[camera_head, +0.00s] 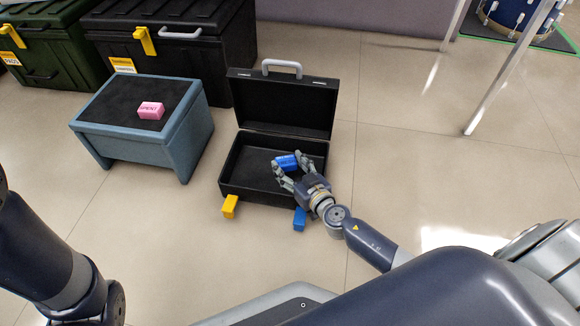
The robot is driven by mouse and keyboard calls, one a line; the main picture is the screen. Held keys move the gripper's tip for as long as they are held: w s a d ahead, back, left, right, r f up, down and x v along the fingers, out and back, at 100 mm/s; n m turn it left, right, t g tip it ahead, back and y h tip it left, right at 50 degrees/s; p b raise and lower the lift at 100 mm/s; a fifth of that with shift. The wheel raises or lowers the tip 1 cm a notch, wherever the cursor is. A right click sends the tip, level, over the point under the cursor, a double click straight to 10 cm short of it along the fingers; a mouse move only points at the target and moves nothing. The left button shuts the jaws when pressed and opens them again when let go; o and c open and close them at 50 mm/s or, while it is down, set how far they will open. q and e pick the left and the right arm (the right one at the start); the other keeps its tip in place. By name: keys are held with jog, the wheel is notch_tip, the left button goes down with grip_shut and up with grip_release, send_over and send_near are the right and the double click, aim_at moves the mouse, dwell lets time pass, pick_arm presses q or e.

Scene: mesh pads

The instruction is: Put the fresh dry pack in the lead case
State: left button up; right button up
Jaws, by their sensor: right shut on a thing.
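A black case (230,190) stands open on the floor, its lid (285,105) upright at the back. My right gripper (289,163) reaches over the case's right half and is shut on a small blue pack (286,161). The pack is over or inside the open case; its height above the bottom is hard to judge. The fingers hide part of it. My left arm shows at the lower left, but its gripper is out of view.
A pink pack marked "SPENT" (151,110) lies on a blue-grey stool (150,148) left of the case. A yellow block (230,206) and a blue block (300,219) are at the case's front. Large black (185,60) and green (50,50) boxes stand behind.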

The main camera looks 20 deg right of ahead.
jog(key=o, duration=1.1)
jog(key=shift+c, duration=0.2)
jog(key=shift+r, duration=0.1)
jog(key=shift+r+p, duration=0.4)
jog(key=shift+p, duration=0.2)
jog(key=shift+r+p, duration=0.45)
jog(key=shift+p, duration=0.1)
jog(key=b+v, duration=0.1)
jog(key=v, duration=1.1)
jog(key=shift+f, duration=0.25)
